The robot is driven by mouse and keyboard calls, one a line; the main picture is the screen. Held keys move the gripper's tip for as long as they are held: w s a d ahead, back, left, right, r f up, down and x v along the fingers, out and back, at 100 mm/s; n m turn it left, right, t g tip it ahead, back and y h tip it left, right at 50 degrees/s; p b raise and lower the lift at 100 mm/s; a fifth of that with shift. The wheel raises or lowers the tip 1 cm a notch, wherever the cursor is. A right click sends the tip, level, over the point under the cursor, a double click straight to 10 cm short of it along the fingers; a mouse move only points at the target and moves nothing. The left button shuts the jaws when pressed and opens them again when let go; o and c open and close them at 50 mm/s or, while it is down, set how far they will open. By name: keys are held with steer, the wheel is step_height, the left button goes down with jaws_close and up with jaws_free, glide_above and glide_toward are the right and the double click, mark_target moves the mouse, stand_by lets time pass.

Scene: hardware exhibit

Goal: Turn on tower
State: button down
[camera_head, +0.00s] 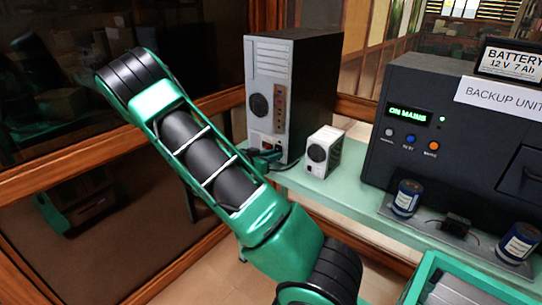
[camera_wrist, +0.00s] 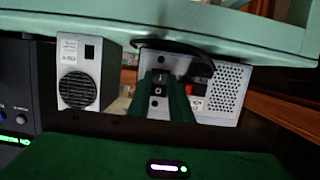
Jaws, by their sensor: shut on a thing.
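The tower (camera_head: 312,85) is a dark computer case with a light grey back panel, standing upright on the pale green shelf (camera_head: 325,190). Its back also shows in the wrist view (camera_wrist: 228,95), upside down, with a red part (camera_wrist: 209,68) and a black cable by it. My gripper (camera_wrist: 166,92) is at the lower part of this panel. Its green fingers stand either side of a small dark switch (camera_wrist: 158,84) with light marks, and they are shut on it. In the head view my arm hides most of the gripper (camera_head: 266,158).
A small white box with a round fan (camera_head: 324,152) stands right of the tower, close to my gripper. A large dark backup unit (camera_head: 440,125) reads "ON MAINS". Cylinders (camera_head: 407,198) stand before it. Wood-framed glass is at the left.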

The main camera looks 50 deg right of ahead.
steer(key=shift+w+f+h, duration=0.15)
steer(key=shift+f+h, duration=0.2)
steer(key=shift+h, duration=0.65)
steer(key=c, duration=1.9)
jaws_free()
steer(key=shift+a, duration=0.1)
steer(key=shift+o, duration=0.2)
steer(key=a, duration=1)
steer(key=shift+s+a+r, duration=0.3)
steer(key=shift+s+a, duration=0.05)
steer(key=shift+s, duration=0.05)
